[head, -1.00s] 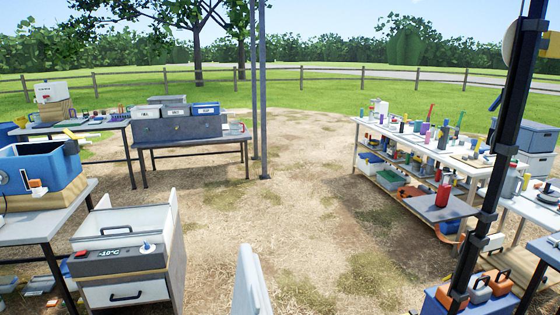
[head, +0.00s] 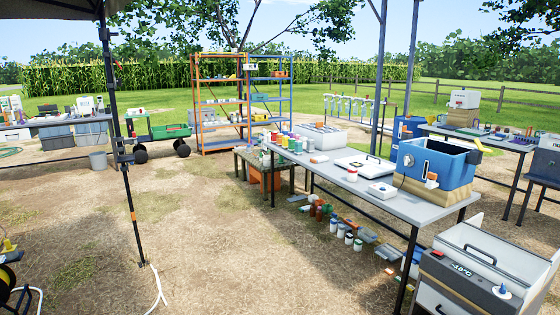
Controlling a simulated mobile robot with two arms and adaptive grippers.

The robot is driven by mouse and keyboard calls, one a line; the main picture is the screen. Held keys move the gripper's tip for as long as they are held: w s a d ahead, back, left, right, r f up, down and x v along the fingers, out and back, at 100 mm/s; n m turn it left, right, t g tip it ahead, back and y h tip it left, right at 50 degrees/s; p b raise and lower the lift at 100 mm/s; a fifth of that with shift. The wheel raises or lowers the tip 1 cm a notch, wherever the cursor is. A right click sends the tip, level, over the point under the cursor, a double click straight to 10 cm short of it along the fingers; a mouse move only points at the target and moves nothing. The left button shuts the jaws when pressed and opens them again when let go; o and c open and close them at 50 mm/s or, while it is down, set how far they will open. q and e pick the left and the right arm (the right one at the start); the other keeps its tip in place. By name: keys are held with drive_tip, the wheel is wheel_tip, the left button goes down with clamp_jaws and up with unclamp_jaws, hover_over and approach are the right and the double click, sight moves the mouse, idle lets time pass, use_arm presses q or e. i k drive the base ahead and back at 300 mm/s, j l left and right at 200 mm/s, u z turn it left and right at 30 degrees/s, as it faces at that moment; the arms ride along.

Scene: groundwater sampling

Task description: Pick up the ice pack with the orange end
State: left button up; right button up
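I cannot make out an ice pack with an orange end in the head view. A white and grey chest freezer (head: 487,248) with a temperature display and black handles stands at the lower right, partly cut off by the frame edge. Its inside is hidden from here. Neither of my grippers is in view.
A long grey table (head: 408,207) holds a blue tub (head: 452,166), a white lidded box (head: 364,164) and several coloured jars. Jars and boxes lie beneath it. Shelving racks (head: 218,104) and a green cart (head: 170,131) stand behind. A dark pole (head: 124,165) rises at left. Open ground lies between.

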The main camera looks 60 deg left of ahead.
sight(322, 159)
drive_tip(key=j+u, duration=0.1)
drive_tip(key=u, duration=1.65)
drive_tip(key=i+j+u, duration=0.15)
drive_tip(key=i+j, duration=0.15)
drive_tip(key=i, duration=0.15)
drive_tip(key=i+j+u, duration=0.1)
drive_tip(key=i+j, duration=0.15)
drive_tip(key=i, duration=0.25)
drive_tip(key=i+j+u, duration=0.15)
drive_tip(key=i, duration=0.35)
drive_tip(key=i+z, duration=0.15)
drive_tip(key=i, duration=0.6)
drive_tip(key=i+z, duration=0.15)
drive_tip(key=i, duration=0.55)
drive_tip(key=i+j+z, duration=0.2)
drive_tip(key=i, duration=0.5)
